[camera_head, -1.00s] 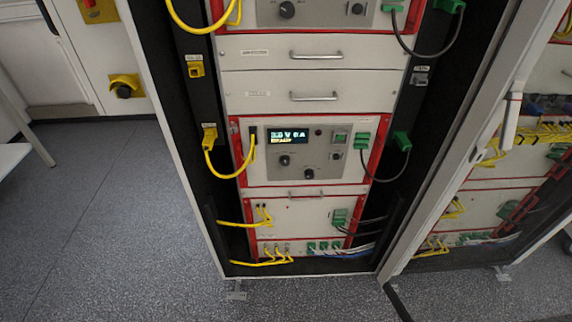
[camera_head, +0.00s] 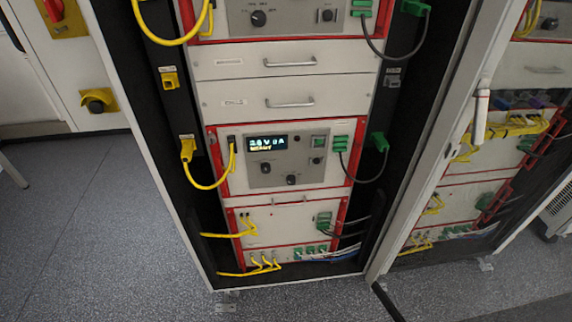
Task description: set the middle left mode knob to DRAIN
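The red-framed cycler unit (camera_head: 310,178) sits in the middle of the open rack, with a lit display (camera_head: 267,142) on its grey panel. Below the display is a dark left knob (camera_head: 266,168), and a second dark knob (camera_head: 291,180) sits lower to its right. The labels and the knob pointers are too small to read. Another unit with a dark knob (camera_head: 258,18) is partly cut off at the top. My gripper is not in view.
Yellow cables (camera_head: 208,186) loop out at the unit's left, and dark cables with green plugs (camera_head: 378,143) hang at its right. Two drawers with handles (camera_head: 290,104) lie above. The open rack door (camera_head: 440,150) stands at the right. Grey floor (camera_head: 90,230) is clear at the left.

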